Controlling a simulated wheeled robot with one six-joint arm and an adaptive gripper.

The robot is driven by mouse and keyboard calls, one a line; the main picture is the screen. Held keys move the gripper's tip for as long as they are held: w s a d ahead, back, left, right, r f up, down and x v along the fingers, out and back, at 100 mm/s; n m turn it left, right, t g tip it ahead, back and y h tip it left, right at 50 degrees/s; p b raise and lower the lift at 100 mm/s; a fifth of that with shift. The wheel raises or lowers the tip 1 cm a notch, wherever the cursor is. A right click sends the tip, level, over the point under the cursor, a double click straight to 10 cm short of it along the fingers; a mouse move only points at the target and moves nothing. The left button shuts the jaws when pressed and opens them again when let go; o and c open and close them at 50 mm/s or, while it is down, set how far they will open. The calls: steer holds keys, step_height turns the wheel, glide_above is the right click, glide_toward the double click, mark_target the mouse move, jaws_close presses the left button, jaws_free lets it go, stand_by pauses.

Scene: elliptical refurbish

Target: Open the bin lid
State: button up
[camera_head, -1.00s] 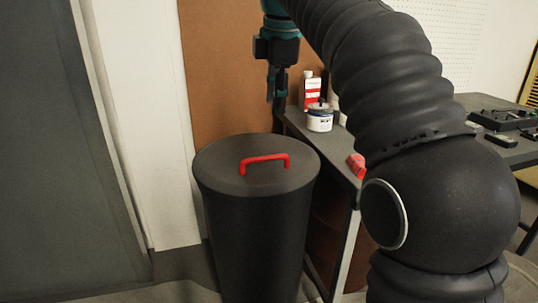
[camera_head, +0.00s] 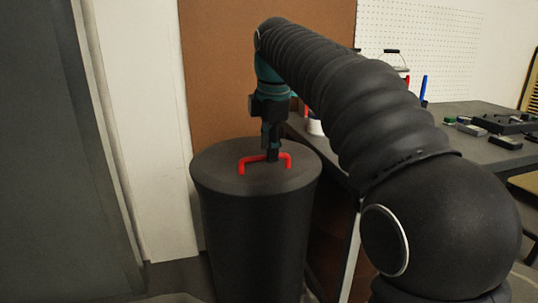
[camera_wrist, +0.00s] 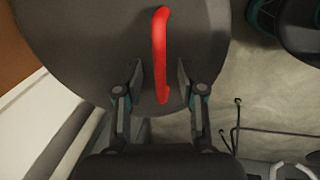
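The black round bin (camera_head: 255,240) stands upright on the floor, with its lid (camera_head: 215,170) on top. A red handle (camera_head: 247,161) arches over the lid's middle. My gripper (camera_head: 272,155) points down at the handle, and its fingers hide part of the bar in the head view. In the wrist view the gripper (camera_wrist: 160,85) is open, with one finger on each side of the red handle (camera_wrist: 160,50). There is a gap between the bar and both fingers. The lid (camera_wrist: 90,40) fills much of that view.
A dark workbench (camera_head: 480,125) with small tools stands right of the bin, close to its side. A brown board (camera_head: 220,80) and a white panel (camera_head: 140,120) are behind and left of the bin. Bare floor (camera_wrist: 260,90) shows beside the lid in the wrist view.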

steer(key=shift+f, duration=0.45)
jaws_close()
steer(key=shift+r, duration=0.1)
